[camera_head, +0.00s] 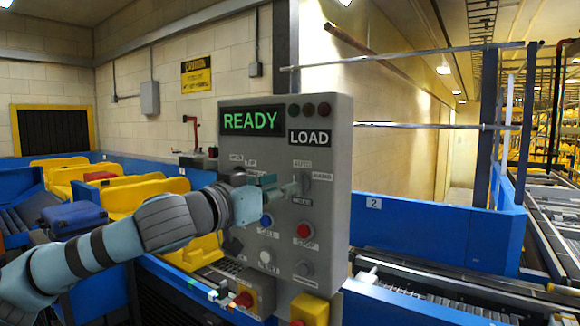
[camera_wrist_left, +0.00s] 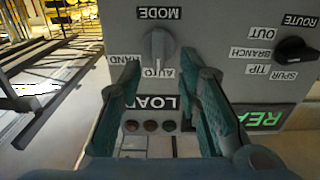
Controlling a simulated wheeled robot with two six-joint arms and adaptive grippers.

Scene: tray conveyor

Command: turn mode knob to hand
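The grey control panel (camera_head: 338,225) faces me and bears a READY display (camera_head: 250,121) and a LOAD display (camera_head: 310,137). The grey mode knob (camera_wrist_left: 159,46) is in the upper middle of the left wrist view, which shows the panel upside down. Its pointer looks turned toward the AUTO label (camera_wrist_left: 158,72); the HAND label (camera_wrist_left: 125,60) is beside it, partly behind a finger. My left gripper (camera_wrist_left: 161,64) is open, its fingers apart on either side of the knob's line. In the head view the left gripper (camera_head: 292,189) covers most of the knob. Contact cannot be told. My right gripper is not in view.
The black route knob (camera_wrist_left: 296,51) sits to the side on the same panel. Below the gripper in the head view are a blue CALL button (camera_head: 266,221), a red STOP button (camera_head: 304,231) and a white button (camera_head: 266,256). Yellow trays (camera_head: 150,195) stand behind my left arm.

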